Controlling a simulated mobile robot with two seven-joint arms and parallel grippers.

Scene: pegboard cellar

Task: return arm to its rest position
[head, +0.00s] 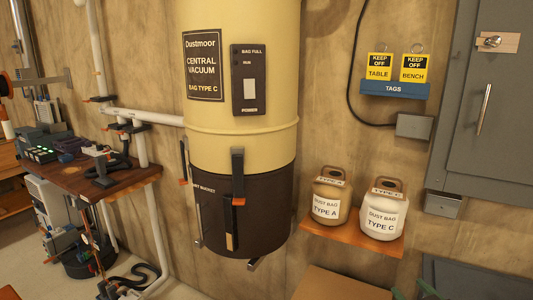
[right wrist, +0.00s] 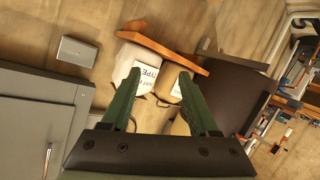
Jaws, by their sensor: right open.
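My right gripper (head: 413,291) shows only as green fingertips at the bottom right edge of the head view, below the small shelf. In the right wrist view its two green fingers (right wrist: 160,76) are spread apart with nothing held between them. Beyond the fingers, that view shows the white type C dust bag (right wrist: 128,66) and part of the tan type A dust bag (right wrist: 173,84), both partly hidden by the fingers. My left gripper is not in view.
The type A bag (head: 332,195) and type C bag (head: 384,210) stand on an orange wooden shelf (head: 345,235). The central vacuum (head: 243,150) hangs left of them. A grey cabinet (head: 490,110) is on the right. A cardboard-coloured surface (head: 335,285) lies below the shelf.

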